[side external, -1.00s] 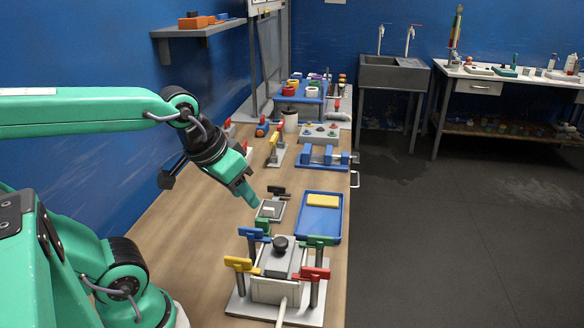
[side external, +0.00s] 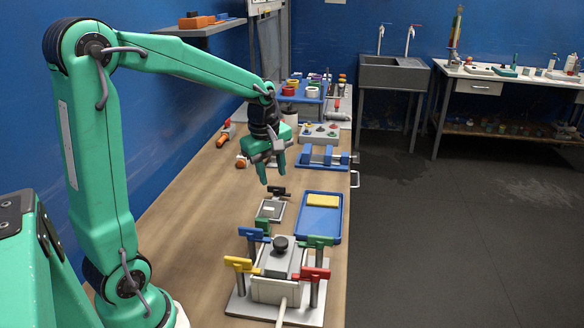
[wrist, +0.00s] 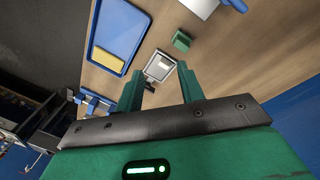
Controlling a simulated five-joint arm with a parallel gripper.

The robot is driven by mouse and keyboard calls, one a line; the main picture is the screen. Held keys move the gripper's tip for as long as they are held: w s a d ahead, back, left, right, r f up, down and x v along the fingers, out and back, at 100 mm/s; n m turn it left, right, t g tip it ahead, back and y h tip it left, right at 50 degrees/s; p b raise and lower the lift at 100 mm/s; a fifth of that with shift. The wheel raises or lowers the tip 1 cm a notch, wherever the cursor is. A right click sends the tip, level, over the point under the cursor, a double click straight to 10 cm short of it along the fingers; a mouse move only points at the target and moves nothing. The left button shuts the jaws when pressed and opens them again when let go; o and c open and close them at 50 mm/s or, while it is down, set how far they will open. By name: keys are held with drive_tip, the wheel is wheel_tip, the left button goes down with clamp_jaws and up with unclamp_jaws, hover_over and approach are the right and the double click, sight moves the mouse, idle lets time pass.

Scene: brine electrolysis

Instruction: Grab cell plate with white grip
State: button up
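My gripper (side external: 273,176) is open and empty, pointing down above the bench; its two fingers are apart in the wrist view (wrist: 160,72). A small grey framed plate (side external: 271,210) with a small pale mark lies on the bench below my gripper. In the wrist view the plate (wrist: 160,66) appears between the fingers, with a dark piece (side external: 277,191) beside it. I cannot tell whether the pale mark is a white grip. A pale rod (side external: 281,310) sticks out at the front of the grey cell block (side external: 283,258).
Blue, green, yellow and red clamps surround the cell block. A blue tray (side external: 320,232) with a yellow block (side external: 322,201) lies right of the plate. A blue stand (side external: 323,160) and a grey control box (side external: 319,132) are farther back. The bench left of the plate is clear.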

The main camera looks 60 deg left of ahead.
sight(269, 209)
drive_tip(key=w+a+f+n, duration=0.1)
drive_tip(key=a+f+n, duration=0.2)
drive_tip(key=w+a+f+n+g, duration=0.1)
drive_tip(key=a+f+n, duration=0.2)
drive_tip(key=w+a+f+n, duration=0.2)
drive_tip(key=a+f+n, duration=0.1)
drive_tip(key=shift+f+g+h, duration=0.3)
drive_tip(key=shift+g, duration=0.1)
drive_tip(key=shift+f, duration=1.3)
drive_tip(key=shift+d+f, duration=0.1)
drive_tip(key=shift+s+f, duration=0.1)
drive_tip(key=shift+f, duration=2.4)
drive_tip(key=shift+c, duration=0.2)
clamp_jaws()
